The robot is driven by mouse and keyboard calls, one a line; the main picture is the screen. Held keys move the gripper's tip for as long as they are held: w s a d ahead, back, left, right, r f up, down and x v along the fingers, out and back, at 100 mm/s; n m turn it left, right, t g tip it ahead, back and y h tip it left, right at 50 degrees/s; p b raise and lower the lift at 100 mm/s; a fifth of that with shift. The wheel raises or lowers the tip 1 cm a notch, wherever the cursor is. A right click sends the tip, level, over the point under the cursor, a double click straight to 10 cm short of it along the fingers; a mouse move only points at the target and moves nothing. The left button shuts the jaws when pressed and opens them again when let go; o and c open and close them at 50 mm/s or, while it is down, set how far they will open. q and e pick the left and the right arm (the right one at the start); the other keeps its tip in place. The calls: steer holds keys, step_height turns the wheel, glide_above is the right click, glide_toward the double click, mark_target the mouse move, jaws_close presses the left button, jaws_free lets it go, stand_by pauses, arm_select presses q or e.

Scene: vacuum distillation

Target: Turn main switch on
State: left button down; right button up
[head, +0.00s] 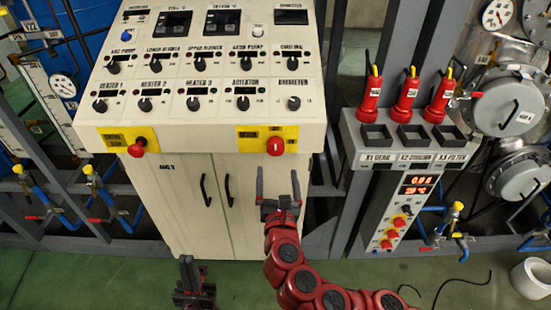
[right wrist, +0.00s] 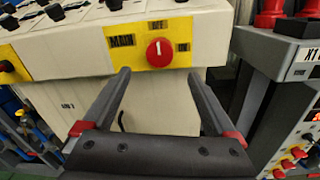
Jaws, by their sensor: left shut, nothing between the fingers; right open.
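The main switch is a red round knob (head: 275,146) on a yellow plate (head: 246,133) at the lower right of the cream console's front. In the right wrist view the knob (right wrist: 160,53) has a short upright white mark, and the plate beside it reads MAIN. My right gripper (head: 279,183) is open and empty, just below and in front of the knob. In the right wrist view its fingertips (right wrist: 158,73) point up toward the knob, one on each side below it, not visibly touching it. My left gripper (head: 193,285) is shut and empty, low in front of the cabinet doors.
A second red knob (head: 138,147) on a yellow plate sits at the console's left. Rows of black knobs cover the sloping panel (head: 215,75). A grey unit (head: 395,160) with red bottles (head: 407,92) stands to the right. Green floor (head: 80,275) is open in front.

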mark_target(276, 151)
steer(key=w+p, duration=0.1)
steer(key=w, duration=0.6)
steer(key=shift+w+a+r+p, duration=0.15)
steer(key=shift+w+r+p, duration=0.05)
steer(key=shift+w+p, duration=0.2)
steer(key=shift+w+f, duration=0.1)
steer(key=shift+w, duration=0.4)
